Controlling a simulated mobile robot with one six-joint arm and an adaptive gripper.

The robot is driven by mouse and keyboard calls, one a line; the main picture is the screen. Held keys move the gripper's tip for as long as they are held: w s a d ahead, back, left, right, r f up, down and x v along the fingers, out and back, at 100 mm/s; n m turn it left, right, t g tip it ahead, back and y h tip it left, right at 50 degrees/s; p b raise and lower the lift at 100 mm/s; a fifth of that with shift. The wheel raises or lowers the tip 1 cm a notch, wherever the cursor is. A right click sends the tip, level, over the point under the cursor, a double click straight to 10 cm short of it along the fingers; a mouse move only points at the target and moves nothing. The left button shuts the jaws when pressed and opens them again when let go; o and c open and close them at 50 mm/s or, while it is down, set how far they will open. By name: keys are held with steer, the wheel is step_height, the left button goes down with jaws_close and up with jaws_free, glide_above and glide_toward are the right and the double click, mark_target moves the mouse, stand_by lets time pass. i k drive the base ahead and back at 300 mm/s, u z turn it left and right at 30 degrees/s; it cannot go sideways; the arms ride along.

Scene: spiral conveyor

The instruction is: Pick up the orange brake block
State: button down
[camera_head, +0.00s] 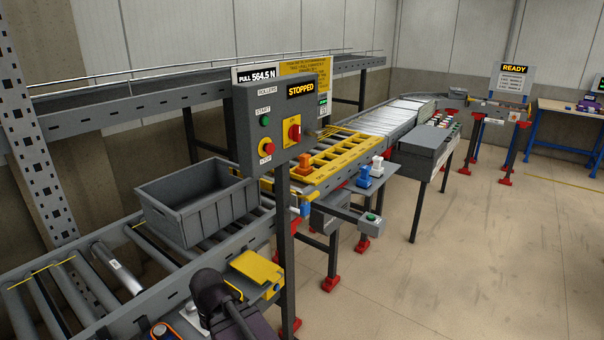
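An orange block (305,165), which looks like the brake block, stands on the yellow-framed conveyor section just right of the control panel post. It is small at this distance. A dark, rounded part (210,294) at the bottom of the view seems to belong to my arm. No fingertips can be made out on it, so I cannot tell whether my gripper is open or shut. It is well apart from the orange block, in the near foreground.
A control panel (284,128) reading STOPPED stands on a post before the conveyor. A grey crate (190,215) sits on the rollers. A blue block (364,177) and a white-topped one (378,166) stand on a side plate (378,181).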

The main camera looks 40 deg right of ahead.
mark_target(304, 169)
steer(key=u, duration=0.15)
steer(key=k, duration=0.75)
steer(key=z, duration=1)
steer(key=i, duration=1)
steer(key=z, duration=0.1)
